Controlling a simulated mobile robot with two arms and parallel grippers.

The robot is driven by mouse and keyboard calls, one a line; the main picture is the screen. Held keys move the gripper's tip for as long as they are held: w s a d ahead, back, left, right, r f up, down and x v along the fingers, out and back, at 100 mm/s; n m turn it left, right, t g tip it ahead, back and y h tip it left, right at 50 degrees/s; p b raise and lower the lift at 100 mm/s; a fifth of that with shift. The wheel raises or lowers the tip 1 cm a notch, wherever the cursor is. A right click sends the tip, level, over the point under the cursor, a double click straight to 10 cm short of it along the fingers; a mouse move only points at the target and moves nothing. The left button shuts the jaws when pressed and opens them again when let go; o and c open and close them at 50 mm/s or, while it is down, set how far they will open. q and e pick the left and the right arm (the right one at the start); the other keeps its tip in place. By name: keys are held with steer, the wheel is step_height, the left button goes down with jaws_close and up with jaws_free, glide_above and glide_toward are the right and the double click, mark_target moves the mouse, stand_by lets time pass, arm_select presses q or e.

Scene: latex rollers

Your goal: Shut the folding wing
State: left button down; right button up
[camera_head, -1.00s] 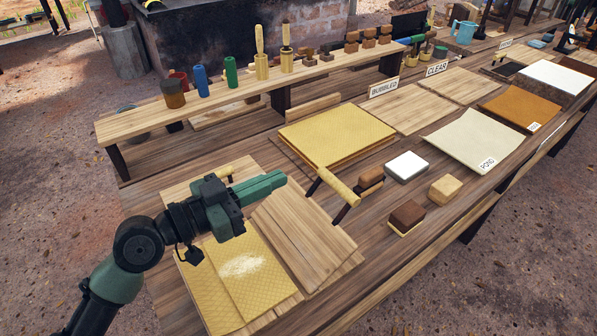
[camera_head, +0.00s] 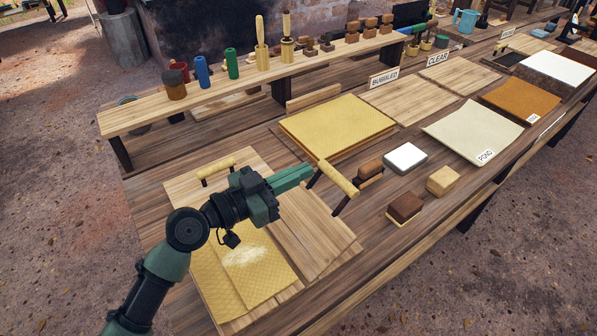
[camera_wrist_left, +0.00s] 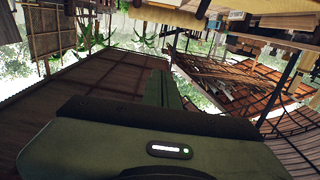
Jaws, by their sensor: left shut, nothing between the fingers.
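A pale wooden folding board lies on the near left of the table. Its left part bears a yellow textured sheet (camera_head: 262,283) with white powder on it. The slatted wooden panel (camera_head: 318,232) to the right seems to be the folding wing and looks to lie flat; its hinge cannot be made out. A pale bar handle (camera_head: 218,166) stands at the far edge, another (camera_head: 338,178) on the right. My left gripper (camera_head: 310,170) is shut and empty, above the board, its tips close to the right handle; contact cannot be told. The wrist view shows its fingers (camera_wrist_left: 160,90) against the roof.
A raised shelf (camera_head: 200,103) with colored cylinders and stamps runs behind. A yellow sheet stack (camera_head: 335,125), brown block (camera_head: 404,207), white block (camera_head: 405,157) and tan block (camera_head: 443,180) lie to the right of the board. The air above them is free.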

mark_target(336, 176)
arm_select(q)
steer(key=w+d+f+y+p, duration=0.1)
steer(key=d+f, duration=0.1)
steer(key=w+d+f+g+y+p, duration=0.1)
steer(key=w+d+f, duration=0.1)
steer(key=w+d+f+g+y+p, duration=0.1)
steer(key=w+d+f+p, duration=0.1)
steer(key=d, duration=0.1)
steer(key=shift+w+d, duration=0.1)
steer(key=shift+w+d+f+b, duration=0.3)
steer(key=shift+d+f, duration=0.1)
stand_by(0.3)
steer(key=shift+r, duration=0.1)
stand_by(0.4)
